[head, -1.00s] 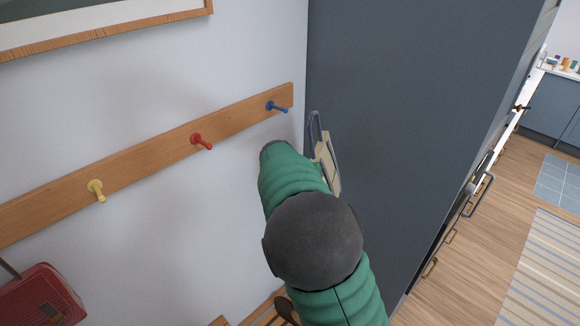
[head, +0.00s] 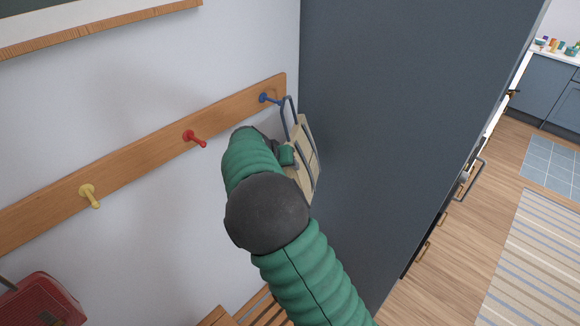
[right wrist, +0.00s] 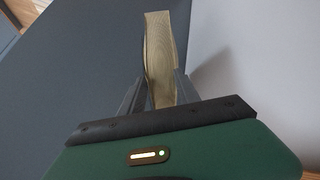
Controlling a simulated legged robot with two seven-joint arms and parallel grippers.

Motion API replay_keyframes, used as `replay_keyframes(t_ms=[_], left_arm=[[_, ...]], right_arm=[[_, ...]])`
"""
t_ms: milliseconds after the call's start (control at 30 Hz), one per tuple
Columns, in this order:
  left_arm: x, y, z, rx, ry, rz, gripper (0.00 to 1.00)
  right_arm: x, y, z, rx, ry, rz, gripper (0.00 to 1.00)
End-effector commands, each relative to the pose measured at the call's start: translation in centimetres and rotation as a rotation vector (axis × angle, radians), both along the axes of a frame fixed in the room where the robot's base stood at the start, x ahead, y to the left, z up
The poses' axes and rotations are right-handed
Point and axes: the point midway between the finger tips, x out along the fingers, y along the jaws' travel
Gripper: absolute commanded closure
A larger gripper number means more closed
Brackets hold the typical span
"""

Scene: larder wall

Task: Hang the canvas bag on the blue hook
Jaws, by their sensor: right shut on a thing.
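The canvas bag (head: 307,150) is beige with grey-blue straps. It hangs beside the dark blue-grey panel in the head view, partly hidden by my right arm. Its strap loop (head: 284,112) stands up at the tip of the blue hook (head: 266,98); I cannot tell whether it is around the hook or only in front of it. My right gripper (right wrist: 160,88) is shut on the bag, with beige cloth between its fingers in the right wrist view. In the head view my own arm mostly hides this gripper. My left gripper is not in view.
The wooden rail (head: 140,155) on the white wall also carries a red hook (head: 195,138) and a yellow hook (head: 90,194). The tall dark panel (head: 380,130) stands close to the right of the blue hook. A red box-like object (head: 40,303) is at lower left.

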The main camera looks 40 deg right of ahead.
Motion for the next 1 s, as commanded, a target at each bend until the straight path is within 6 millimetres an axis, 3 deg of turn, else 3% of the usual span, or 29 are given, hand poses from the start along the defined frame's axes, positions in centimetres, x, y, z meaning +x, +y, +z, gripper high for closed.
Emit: replay_keyframes(t_ms=[633, 1000], left_arm=[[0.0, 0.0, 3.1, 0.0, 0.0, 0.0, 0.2], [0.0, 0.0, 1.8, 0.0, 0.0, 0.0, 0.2]], right_arm=[[4.6, 0.3, -0.2, 0.001, -0.001, 0.0, 1.0], [5.6, 0.4, -2.1, 0.001, 0.0, -0.003, 1.0]])
